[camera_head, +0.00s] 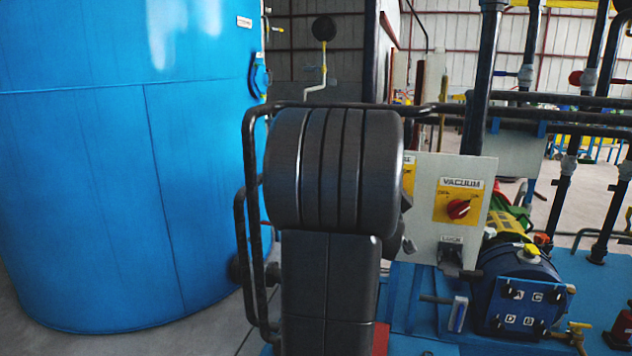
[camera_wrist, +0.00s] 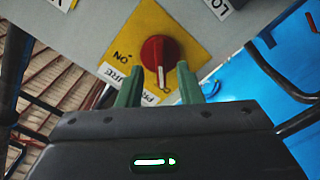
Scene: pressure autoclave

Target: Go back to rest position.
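My gripper (camera_wrist: 160,70) shows in the wrist view with its two green fingers apart and nothing held between them. A red rotary knob (camera_wrist: 153,52) on a yellow plate (camera_wrist: 183,27) sits just past the fingertips, between them in the picture. I cannot tell how far the fingers are from it. The plate carries the letters "ON" and a partly covered label ending in "URE". In the head view my dark arm stands in the middle and hides my gripper and that knob.
A grey control panel (camera_head: 425,220) with a red VACUUM knob (camera_head: 458,208) and a LOCK switch (camera_head: 450,256) is right of my arm. A large blue tank (camera_head: 120,180) fills the left. Dark pipes (camera_head: 540,112) and a blue unit marked A, C, D, B (camera_head: 520,290) stand at right.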

